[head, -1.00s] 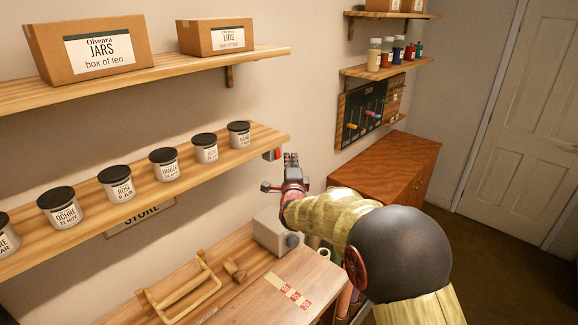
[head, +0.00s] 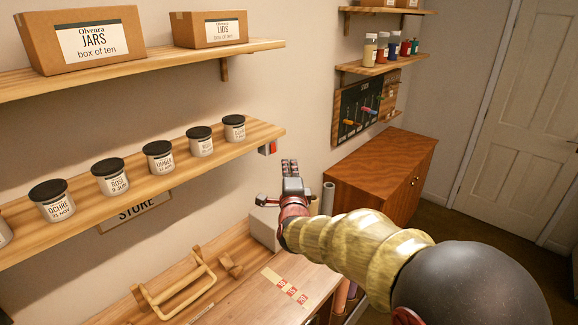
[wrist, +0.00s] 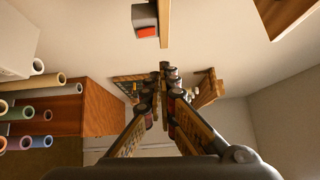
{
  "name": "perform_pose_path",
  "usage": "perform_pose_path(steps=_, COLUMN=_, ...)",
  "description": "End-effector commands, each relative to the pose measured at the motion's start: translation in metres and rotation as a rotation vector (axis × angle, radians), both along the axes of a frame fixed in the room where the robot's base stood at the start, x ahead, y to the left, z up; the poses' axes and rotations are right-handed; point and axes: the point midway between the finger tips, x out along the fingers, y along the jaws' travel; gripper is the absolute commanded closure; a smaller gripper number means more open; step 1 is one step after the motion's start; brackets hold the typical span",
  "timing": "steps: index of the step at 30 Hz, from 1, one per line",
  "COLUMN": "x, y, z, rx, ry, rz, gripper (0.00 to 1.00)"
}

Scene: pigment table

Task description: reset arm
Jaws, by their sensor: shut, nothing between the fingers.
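My gripper (head: 291,172) is raised in front of the wall, just right of the end of the jar shelf (head: 262,139). Its fingers point up and lie together, with nothing between them. In the wrist view the fingers of my gripper (wrist: 165,75) converge to closed tips. A small grey box with a red front (wrist: 146,30) shows ahead and above the tips; in the head view it hangs under the shelf end (head: 268,148). My gripper is apart from it. My arm covers part of the bench and what is behind it.
Several black-lidded jars (head: 159,157) stand on the jar shelf, below cartons on a higher shelf. The bench (head: 235,300) holds a wooden rack (head: 177,290) and a grey box (head: 265,228). A wooden cabinet (head: 385,175) stands at right. Rolled tubes (wrist: 30,115) show in the wrist view.

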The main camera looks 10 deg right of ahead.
Motion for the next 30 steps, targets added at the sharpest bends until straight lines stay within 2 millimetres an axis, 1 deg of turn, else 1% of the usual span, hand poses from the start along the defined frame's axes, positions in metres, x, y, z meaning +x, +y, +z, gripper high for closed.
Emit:
perform_pose_path(steps=8, x=0.000, y=0.000, z=0.000, rx=-0.006, ry=0.001, rz=0.000, gripper=1.00)
perform_pose_path(steps=10, x=0.000, y=0.000, z=-0.001, rx=-0.033, ry=0.009, rz=0.000, gripper=1.00)
perform_pose_path(steps=11, x=0.001, y=0.001, z=-0.005, rx=-0.053, ry=0.025, rz=0.005, gripper=1.00)
perform_pose_path(steps=14, x=0.001, y=0.012, z=-0.032, rx=-0.161, ry=0.138, rz=0.049, gripper=1.00)
perform_pose_path(steps=15, x=-0.003, y=0.018, z=-0.052, rx=-0.219, ry=0.207, rz=0.081, gripper=1.00)
perform_pose_path(steps=17, x=-0.013, y=0.028, z=-0.085, rx=-0.313, ry=0.320, rz=0.144, gripper=1.00)
perform_pose_path(steps=18, x=-0.024, y=0.035, z=-0.106, rx=-0.383, ry=0.399, rz=0.198, gripper=1.00)
perform_pose_path(steps=19, x=-0.034, y=0.041, z=-0.118, rx=-0.436, ry=0.453, rz=0.240, gripper=1.00)
perform_pose_path(steps=20, x=-0.044, y=0.045, z=-0.128, rx=-0.488, ry=0.503, rz=0.285, gripper=1.00)
perform_pose_path(steps=21, x=-0.061, y=0.051, z=-0.141, rx=-0.558, ry=0.568, rz=0.347, gripper=1.00)
perform_pose_path(steps=23, x=-0.090, y=0.056, z=-0.157, rx=-0.662, ry=0.656, rz=0.443, gripper=1.00)
perform_pose_path(steps=24, x=-0.111, y=0.058, z=-0.165, rx=-0.731, ry=0.708, rz=0.509, gripper=1.00)
perform_pose_path(steps=26, x=-0.145, y=0.058, z=-0.176, rx=-0.830, ry=0.780, rz=0.608, gripper=1.00)
perform_pose_path(steps=27, x=-0.169, y=0.056, z=-0.181, rx=-0.894, ry=0.822, rz=0.675, gripper=1.00)
perform_pose_path(steps=29, x=-0.208, y=0.052, z=-0.186, rx=-0.987, ry=0.879, rz=0.774, gripper=1.00)
perform_pose_path(steps=30, x=-0.235, y=0.048, z=-0.189, rx=-1.047, ry=0.913, rz=0.840, gripper=1.00)
